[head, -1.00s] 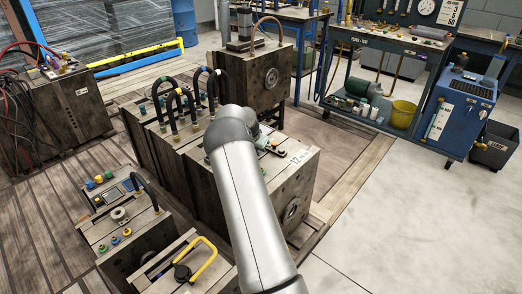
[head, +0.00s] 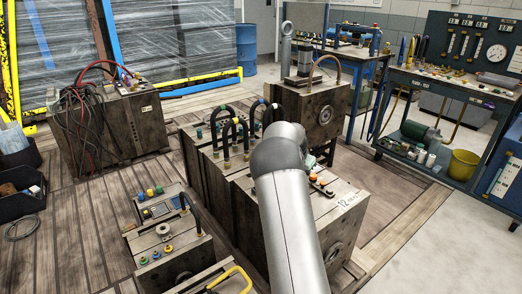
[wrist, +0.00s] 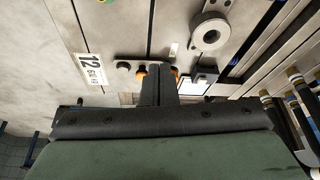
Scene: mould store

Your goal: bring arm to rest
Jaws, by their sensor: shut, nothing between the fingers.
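My gripper (wrist: 160,80) shows in the wrist view with its fingers shut together and nothing between them. It is over the top of a mould block marked 12, whose label (wrist: 90,68) lies to the left of the fingers. An orange-ringed fitting shows right behind the fingertips; I cannot tell whether they touch. In the head view my silver arm reaches over the same worn mould block (head: 330,235) and hides my gripper.
Black hoses (head: 228,130) arch up from the mould beside my arm. A taller block (head: 312,115) with a brown hose stands behind. A smaller mould (head: 165,240) is at lower left. A tool bench (head: 440,85) and yellow bucket (head: 463,165) stand right. Floor at lower right is clear.

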